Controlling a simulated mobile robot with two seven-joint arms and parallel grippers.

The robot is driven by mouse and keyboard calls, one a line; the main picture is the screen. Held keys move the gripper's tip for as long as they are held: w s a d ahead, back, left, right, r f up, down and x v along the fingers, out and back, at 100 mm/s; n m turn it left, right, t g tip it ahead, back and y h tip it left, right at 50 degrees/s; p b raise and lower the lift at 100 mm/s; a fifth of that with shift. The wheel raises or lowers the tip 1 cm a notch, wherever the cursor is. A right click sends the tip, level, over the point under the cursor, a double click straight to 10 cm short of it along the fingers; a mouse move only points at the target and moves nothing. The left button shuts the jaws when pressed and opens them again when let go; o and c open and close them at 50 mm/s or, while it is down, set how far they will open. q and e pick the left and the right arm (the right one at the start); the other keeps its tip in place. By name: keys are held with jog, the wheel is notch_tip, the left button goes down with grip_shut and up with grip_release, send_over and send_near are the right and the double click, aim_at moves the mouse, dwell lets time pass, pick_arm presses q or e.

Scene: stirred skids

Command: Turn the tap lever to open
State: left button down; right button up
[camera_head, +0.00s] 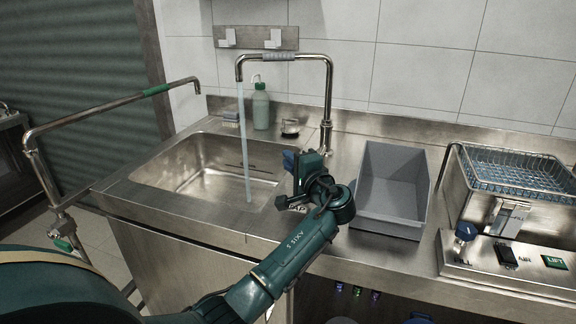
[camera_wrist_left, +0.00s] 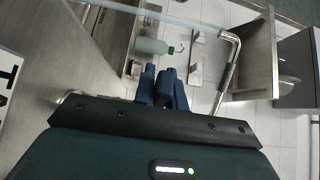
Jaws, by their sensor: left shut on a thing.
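The tap (camera_head: 329,100) is a steel gooseneck at the back of the sink (camera_head: 165,165). A water stream (camera_head: 243,140) falls from its spout into the basin; the stream also crosses the top of the left wrist view (camera_wrist_left: 165,17). My left gripper (camera_head: 302,163) is at the sink's front right, over a partly covered label (camera_head: 297,208). Its blue fingers (camera_wrist_left: 162,88) are close together, shut on the tap lever, which they and the wrist hide. My right gripper is not in view.
A grey bin (camera_head: 393,222) stands right of my wrist. Farther right is a steel unit with a wire basket (camera_head: 515,172). A green bottle (camera_head: 261,107) stands behind the sink. A bent pipe rail (camera_head: 105,107) rises at the left.

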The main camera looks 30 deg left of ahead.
pick_arm(q)
jog(key=shift+s+d+n+g+y+b, duration=0.1)
jog(key=shift+d+n+g+y+b, duration=0.25)
jog(key=shift+n+g, duration=0.25)
jog(key=shift+g, duration=0.3)
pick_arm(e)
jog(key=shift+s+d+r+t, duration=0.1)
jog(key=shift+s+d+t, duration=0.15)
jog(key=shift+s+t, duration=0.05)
pick_arm(q)
jog(key=c, duration=1.4)
grip_release()
jog(key=shift+c, duration=0.2)
jog(key=shift+r, duration=0.1)
